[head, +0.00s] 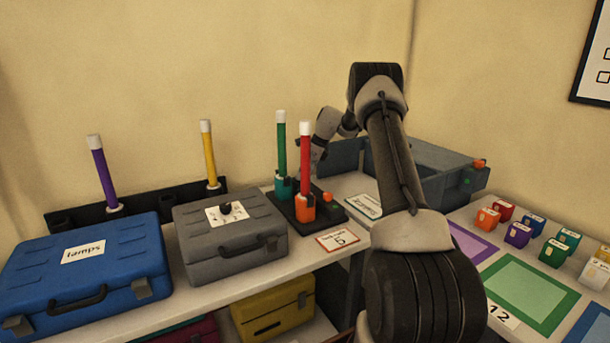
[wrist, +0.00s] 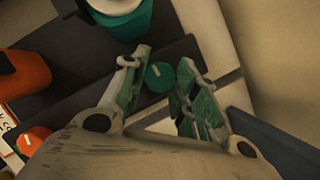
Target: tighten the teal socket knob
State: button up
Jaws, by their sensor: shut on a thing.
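The teal socket knob (wrist: 160,77), a small round knob with a white mark, sits on the dark base plate (wrist: 85,65) between my fingertips in the wrist view. My gripper (wrist: 163,70) is shut on it from above. The teal socket (wrist: 125,18) stands just beyond, and in the head view this socket (head: 284,188) holds an upright green stick (head: 282,142) with a white top. In the head view my gripper is partly behind the red stick (head: 305,155), and the teal knob is hidden.
An orange socket (head: 305,207) holds the red stick; its orange knob (head: 327,197) is beside it. A grey case (head: 230,240) and a blue case (head: 90,265) stand left. A blue-grey crate (head: 440,185) is behind my arm. Small coloured blocks (head: 518,235) are at right.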

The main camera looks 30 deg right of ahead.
jog(key=shift+a+m+t+h, duration=0.1)
jog(key=shift+m+t+h, duration=0.2)
jog(key=shift+m, duration=0.8)
jog(key=shift+m+t+h, duration=0.3)
jog(key=shift+m, duration=0.8)
jog(key=o, duration=1)
jog(key=v, duration=1.2)
